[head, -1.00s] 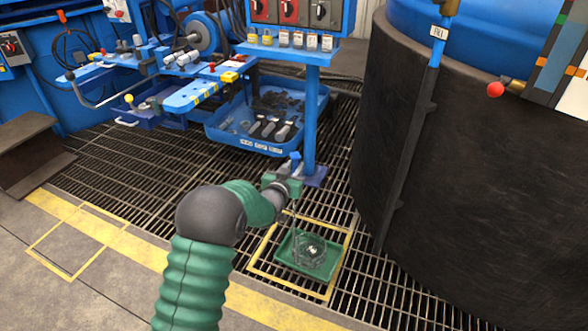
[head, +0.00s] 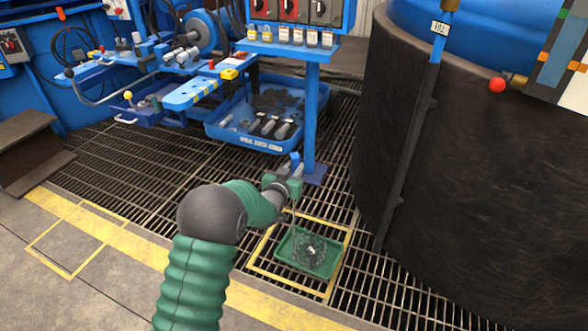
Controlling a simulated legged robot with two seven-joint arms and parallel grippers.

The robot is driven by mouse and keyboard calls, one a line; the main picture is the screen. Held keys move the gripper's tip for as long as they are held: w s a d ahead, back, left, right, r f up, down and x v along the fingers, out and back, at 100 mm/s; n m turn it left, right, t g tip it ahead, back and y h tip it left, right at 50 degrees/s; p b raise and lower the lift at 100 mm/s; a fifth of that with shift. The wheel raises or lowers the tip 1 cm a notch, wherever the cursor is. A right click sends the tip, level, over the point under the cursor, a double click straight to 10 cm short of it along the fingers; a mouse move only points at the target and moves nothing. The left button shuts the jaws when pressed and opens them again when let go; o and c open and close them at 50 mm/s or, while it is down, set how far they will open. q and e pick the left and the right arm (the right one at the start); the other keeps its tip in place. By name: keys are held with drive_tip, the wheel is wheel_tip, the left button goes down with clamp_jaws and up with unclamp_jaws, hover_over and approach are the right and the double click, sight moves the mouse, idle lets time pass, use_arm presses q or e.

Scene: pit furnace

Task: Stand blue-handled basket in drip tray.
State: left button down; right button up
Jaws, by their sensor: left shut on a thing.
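My left gripper (head: 290,180) is shut on the blue handle (head: 295,160) of the basket, whose top shows just above the jaws. The wire basket (head: 309,250) hangs below and shows as a round grey mesh over the green drip tray (head: 287,259). The tray lies on the floor grating inside a yellow outlined square. I cannot tell whether the basket's bottom touches the tray. My green-sleeved arm hides part of the area left of the tray. My right gripper is not in view.
A large dark furnace drum (head: 470,180) stands close on the right. A blue post (head: 311,120) rises behind the tray. A blue bin (head: 262,122) with dark parts stands at the back. Open floor grating (head: 130,165) lies to the left.

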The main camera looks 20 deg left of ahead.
use_arm(q)
drive_tip(key=shift+r, duration=0.2)
drive_tip(key=c, duration=1.2)
unclamp_jaws()
drive_tip(key=shift+o, duration=0.5)
drive_tip(key=shift+f, duration=0.1)
drive_tip(key=shift+o, duration=1.2)
drive_tip(key=shift+f, duration=0.2)
drive_tip(key=shift+o, duration=1.3)
drive_tip(key=shift+r, duration=0.1)
